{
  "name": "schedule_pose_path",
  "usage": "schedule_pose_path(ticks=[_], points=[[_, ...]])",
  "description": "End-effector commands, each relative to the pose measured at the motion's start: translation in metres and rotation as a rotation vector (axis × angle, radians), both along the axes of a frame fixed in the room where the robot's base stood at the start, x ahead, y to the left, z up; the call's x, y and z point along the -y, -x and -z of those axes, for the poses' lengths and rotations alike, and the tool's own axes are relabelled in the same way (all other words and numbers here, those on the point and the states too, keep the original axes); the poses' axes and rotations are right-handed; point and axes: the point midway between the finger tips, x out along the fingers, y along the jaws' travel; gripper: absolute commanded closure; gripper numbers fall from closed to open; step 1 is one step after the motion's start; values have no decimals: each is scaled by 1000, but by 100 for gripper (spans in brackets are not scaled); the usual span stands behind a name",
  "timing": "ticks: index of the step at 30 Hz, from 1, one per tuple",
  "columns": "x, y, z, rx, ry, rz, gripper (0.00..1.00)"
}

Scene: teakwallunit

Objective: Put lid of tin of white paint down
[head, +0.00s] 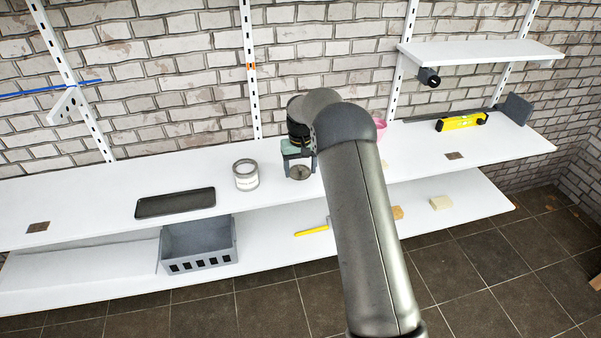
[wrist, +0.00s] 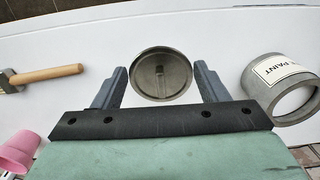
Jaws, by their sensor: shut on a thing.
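The lid (wrist: 160,75) is a round grey metal disc with a raised rim, held between the two fingers of my gripper (wrist: 161,80) in the wrist view. In the head view the lid (head: 299,172) shows below my gripper (head: 299,162), over the white upper shelf board. I cannot tell whether it touches the board. The tin of white paint (head: 246,174) stands upright and without its lid, left of my gripper. In the wrist view the tin (wrist: 283,90) is at the right, with its "PAINT" label and open top visible.
A dark tray (head: 175,203) lies left of the tin. A yellow level (head: 461,121) lies farther right. A grey crate (head: 200,247) sits on the lower shelf. Board between tray and left end is mostly clear.

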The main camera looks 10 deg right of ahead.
Motion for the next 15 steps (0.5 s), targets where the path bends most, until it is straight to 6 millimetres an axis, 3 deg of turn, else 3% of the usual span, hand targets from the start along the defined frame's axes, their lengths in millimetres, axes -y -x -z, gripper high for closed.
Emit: schedule_pose_path(ticks=[5, 12, 15], points=[[1, -8, 9, 0, 0, 0, 54], [2, -9, 39, 0, 0, 0, 54], [1, -9, 41, 2, 0, 0, 54]])
